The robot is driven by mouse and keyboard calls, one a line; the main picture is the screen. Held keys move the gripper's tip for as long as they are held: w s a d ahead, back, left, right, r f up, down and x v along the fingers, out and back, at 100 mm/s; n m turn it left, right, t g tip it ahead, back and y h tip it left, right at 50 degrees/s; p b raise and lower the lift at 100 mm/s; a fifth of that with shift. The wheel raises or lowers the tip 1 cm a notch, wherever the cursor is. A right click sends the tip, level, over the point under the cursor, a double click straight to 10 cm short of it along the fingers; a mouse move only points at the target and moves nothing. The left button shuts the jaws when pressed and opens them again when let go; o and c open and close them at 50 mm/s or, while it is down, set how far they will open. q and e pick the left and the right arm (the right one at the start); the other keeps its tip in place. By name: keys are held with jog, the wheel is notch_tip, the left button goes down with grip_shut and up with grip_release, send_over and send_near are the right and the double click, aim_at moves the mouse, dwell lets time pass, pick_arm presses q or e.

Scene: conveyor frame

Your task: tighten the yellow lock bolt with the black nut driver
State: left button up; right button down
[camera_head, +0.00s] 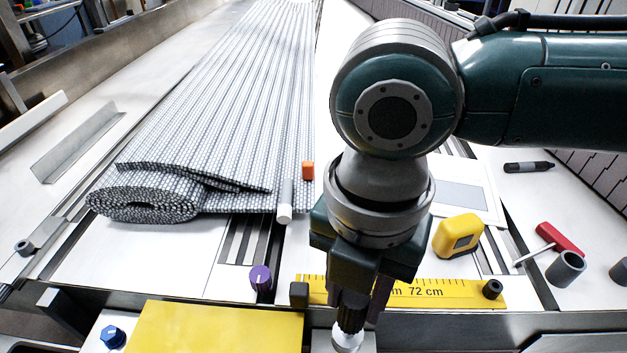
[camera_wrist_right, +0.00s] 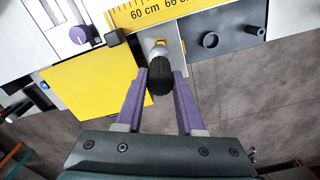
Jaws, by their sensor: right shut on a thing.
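The black nut driver (camera_head: 352,312) is held between the fingers of my right gripper (camera_head: 362,300), below my right wrist at the front edge of the conveyor frame. In the right wrist view the driver's ribbed black handle (camera_wrist_right: 160,79) sits between the two purple fingers of my gripper (camera_wrist_right: 159,88). A small patch of yellow (camera_wrist_right: 160,42) shows just beyond the handle, on a light block, and looks like the yellow lock bolt. My left gripper is not in view.
A yellow ruler strip (camera_head: 430,292) runs along the front edge. A yellow panel (camera_head: 215,328), a purple knob (camera_head: 260,277) and a blue knob (camera_head: 112,336) lie to the left. A yellow tape measure (camera_head: 457,236) and a red-handled tool (camera_head: 560,239) are right. A rolled belt (camera_head: 145,203) fills the back left.

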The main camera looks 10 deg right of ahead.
jog(key=shift+s, duration=0.1)
jog(key=shift+p, duration=0.3)
notch_tip(320, 180, down, 5)
jog(key=b, duration=0.3)
jog(key=shift+r, duration=0.15)
jog(key=shift+r, duration=0.1)
dwell(0.3)
jog(key=shift+p, duration=0.45)
